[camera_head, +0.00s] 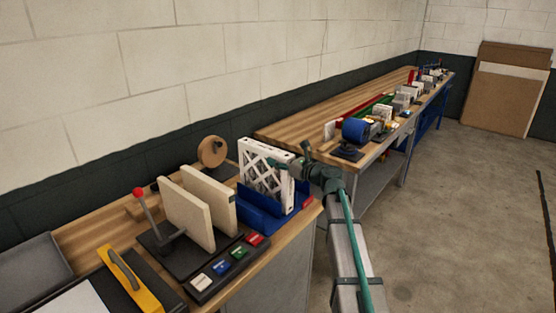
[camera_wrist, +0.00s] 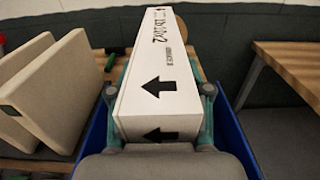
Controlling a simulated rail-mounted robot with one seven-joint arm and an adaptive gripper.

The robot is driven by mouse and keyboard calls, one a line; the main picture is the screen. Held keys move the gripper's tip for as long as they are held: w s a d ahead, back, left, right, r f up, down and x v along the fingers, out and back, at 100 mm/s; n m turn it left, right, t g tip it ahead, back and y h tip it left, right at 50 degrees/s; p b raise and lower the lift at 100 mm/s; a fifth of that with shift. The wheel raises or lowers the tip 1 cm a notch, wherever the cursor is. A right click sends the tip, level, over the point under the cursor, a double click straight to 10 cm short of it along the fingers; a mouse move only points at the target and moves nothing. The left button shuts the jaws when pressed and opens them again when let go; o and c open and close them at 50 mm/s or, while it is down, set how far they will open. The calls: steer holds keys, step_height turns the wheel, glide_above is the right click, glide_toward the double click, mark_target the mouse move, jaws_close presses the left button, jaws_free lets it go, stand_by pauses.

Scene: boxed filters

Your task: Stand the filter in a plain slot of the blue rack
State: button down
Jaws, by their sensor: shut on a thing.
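The filter is a white frame with a lattice face (camera_head: 266,172), upright in the head view. Its white edge, with black arrows and printed marks, fills the middle of the wrist view (camera_wrist: 160,65). My gripper (camera_head: 292,167) is shut on the filter from its near side, one finger on each side of the edge in the wrist view (camera_wrist: 160,98). The blue rack (camera_head: 257,216) is under and around the filter's lower part; its blue walls also show on both sides in the wrist view (camera_wrist: 238,135). The filter's bottom and the slots are hidden, so I cannot tell whether it is seated.
Two cream panels (camera_head: 188,215) stand left of the rack, near a red-knobbed lever (camera_head: 140,193) and a button box (camera_head: 229,269). A wooden disc (camera_head: 212,151) stands behind. A second bench (camera_head: 315,120) with many items extends to the far right.

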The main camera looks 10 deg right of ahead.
steer(key=shift+f, duration=0.15)
steer(key=c, duration=0.5)
jaws_free()
steer(key=b+v, duration=0.3)
steer(key=v, duration=0.9)
